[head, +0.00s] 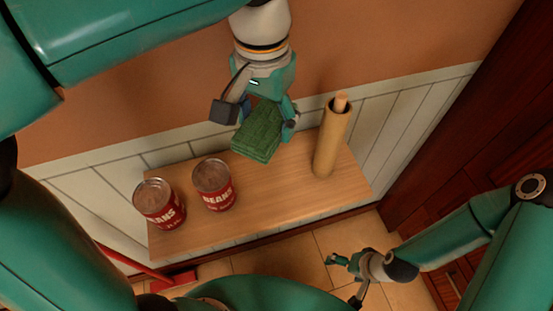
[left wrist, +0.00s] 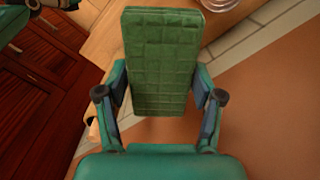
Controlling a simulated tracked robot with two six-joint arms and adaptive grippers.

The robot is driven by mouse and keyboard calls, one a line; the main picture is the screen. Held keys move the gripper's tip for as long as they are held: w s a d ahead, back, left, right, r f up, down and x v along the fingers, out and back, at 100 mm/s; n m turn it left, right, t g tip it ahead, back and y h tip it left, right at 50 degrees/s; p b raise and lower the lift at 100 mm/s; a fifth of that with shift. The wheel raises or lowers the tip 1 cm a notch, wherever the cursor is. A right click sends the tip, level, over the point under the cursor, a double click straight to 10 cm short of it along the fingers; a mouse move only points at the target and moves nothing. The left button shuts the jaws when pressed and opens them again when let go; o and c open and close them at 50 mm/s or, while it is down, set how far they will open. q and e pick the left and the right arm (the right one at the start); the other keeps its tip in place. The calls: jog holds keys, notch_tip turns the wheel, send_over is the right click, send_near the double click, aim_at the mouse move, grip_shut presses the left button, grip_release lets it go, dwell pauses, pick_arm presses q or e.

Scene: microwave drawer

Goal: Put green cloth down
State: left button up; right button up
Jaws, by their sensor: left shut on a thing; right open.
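The green cloth (head: 258,131) is a folded, quilted rectangle. My left gripper (head: 256,112) is shut on it and holds it by its back part. In the head view the cloth overlaps the back edge of the wooden table (head: 270,203); I cannot tell how high above it the cloth is. In the left wrist view the cloth (left wrist: 162,62) fills the space between the fingers of my left gripper (left wrist: 160,105). My right gripper (head: 345,278) is open and empty, low in front of the table at the right.
Two red bean cans (head: 160,205) (head: 214,185) stand on the table's left half. A tan cylinder (head: 332,140) with a rod in it stands upright at the right back. The table's middle and front right are bare. Dark red cabinets (head: 440,150) stand at the right.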

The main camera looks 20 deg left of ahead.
aim_at(270, 185)
pick_arm(q)
jog(key=shift+w+f, duration=0.2)
jog(key=shift+f, duration=0.1)
notch_tip(270, 185, down, 19)
jog(key=shift+f+b, duration=0.15)
jog(key=shift+b, duration=0.15)
jog(key=shift+f, duration=0.15)
jog(key=o, duration=1)
jog(key=shift+o, duration=0.2)
notch_tip(270, 185, up, 12)
jog(key=shift+r, duration=0.2)
